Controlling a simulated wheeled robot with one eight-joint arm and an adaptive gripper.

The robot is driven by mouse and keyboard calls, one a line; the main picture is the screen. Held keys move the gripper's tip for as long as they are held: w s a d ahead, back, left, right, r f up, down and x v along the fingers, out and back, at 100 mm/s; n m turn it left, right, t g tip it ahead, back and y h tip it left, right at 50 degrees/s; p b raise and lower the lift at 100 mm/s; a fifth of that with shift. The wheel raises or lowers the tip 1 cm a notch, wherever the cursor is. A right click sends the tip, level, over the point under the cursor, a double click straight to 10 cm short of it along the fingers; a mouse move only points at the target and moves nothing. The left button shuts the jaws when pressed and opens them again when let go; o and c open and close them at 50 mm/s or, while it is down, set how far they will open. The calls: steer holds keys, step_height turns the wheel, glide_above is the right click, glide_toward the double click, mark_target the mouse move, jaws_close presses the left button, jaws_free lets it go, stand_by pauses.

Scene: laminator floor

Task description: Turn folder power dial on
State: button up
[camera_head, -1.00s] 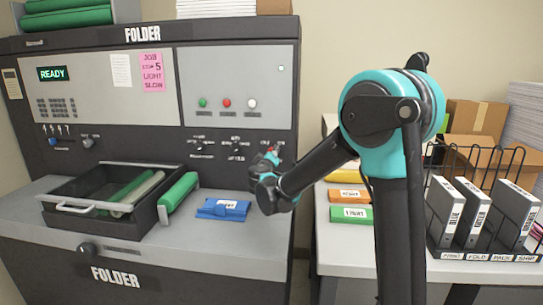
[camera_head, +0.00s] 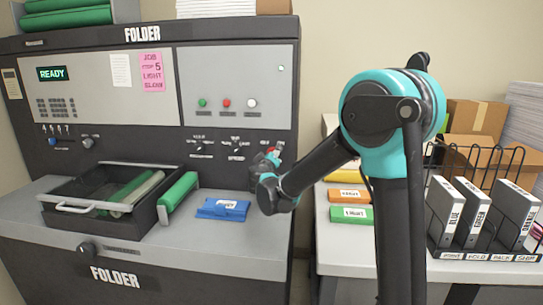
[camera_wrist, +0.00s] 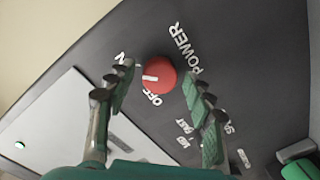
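The red power dial (camera_wrist: 158,75) is on the dark panel of the folder (camera_head: 142,34), between the fingers of my gripper (camera_wrist: 158,69) in the wrist view. The two fingers are spread apart, one on each side of the dial. Whether either fingertip touches it is unclear. The dial's white mark points left in the picture, between the "OFF" label and a partly hidden label ending in "N". "POWER" is printed beside the dial. In the head view, my gripper (camera_head: 266,162) is at the panel's lower right and mostly covers the dial.
Small switches (camera_head: 236,148) with labels sit left of the gripper. Below are a blue packet (camera_head: 223,209), a green roller (camera_head: 178,192) and an open drawer (camera_head: 151,219). A white table (camera_head: 380,245) with a wire rack of binders (camera_head: 483,213) stands right of the folder.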

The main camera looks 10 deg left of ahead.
steer(key=s, duration=1.2)
steer(key=shift+a+r, duration=0.2)
steer(key=shift+r, duration=0.1)
